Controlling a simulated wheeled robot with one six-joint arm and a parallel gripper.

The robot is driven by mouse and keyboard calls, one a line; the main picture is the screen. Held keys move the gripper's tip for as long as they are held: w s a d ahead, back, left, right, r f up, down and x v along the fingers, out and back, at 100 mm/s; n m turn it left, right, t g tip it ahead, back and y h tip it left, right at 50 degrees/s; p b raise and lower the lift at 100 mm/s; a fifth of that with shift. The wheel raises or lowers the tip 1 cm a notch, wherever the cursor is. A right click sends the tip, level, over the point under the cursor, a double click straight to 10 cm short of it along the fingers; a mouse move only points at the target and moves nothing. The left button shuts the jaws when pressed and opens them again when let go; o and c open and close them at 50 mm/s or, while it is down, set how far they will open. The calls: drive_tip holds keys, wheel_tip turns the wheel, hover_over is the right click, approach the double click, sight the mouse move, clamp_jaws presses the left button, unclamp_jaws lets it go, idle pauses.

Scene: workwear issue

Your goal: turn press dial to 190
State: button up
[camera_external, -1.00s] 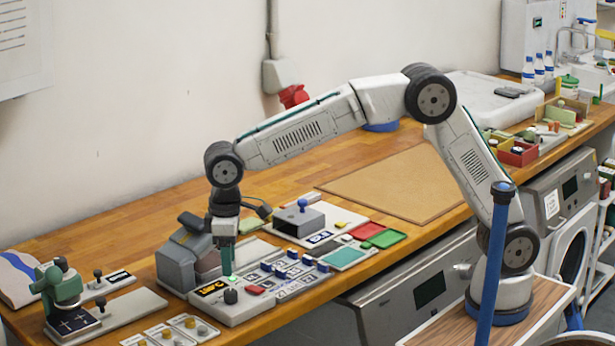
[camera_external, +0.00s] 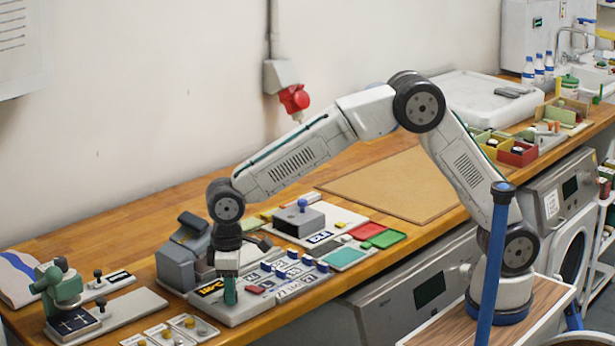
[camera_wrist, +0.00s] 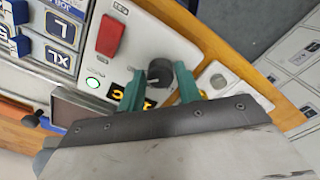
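The press dial (camera_wrist: 159,73) is a round dark knob on the pale control panel (camera_wrist: 135,40) of the press, with a light pointer line. My gripper (camera_wrist: 159,74) has its two green fingers on either side of the dial, with small gaps showing, so it looks open around the knob. In the external view my gripper (camera_external: 230,292) points down at the panel's front corner and hides the dial. The small press display (camera_wrist: 119,94) shows orange characters, partly covered by a finger; its value cannot be read.
A red switch (camera_wrist: 110,35) and a lit green button (camera_wrist: 93,83) are near the dial. The grey press (camera_external: 178,262) stands just left of my gripper, and a green stamping device (camera_external: 62,285) is further left.

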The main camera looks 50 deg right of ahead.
drive_tip(key=c, duration=0.5)
drive_tip(key=shift+n, duration=0.7)
drive_tip(key=o, duration=1)
drive_tip(key=shift+r, duration=0.1)
wheel_tip(320, 180, up, 8)
drive_tip(key=shift+f, duration=0.2)
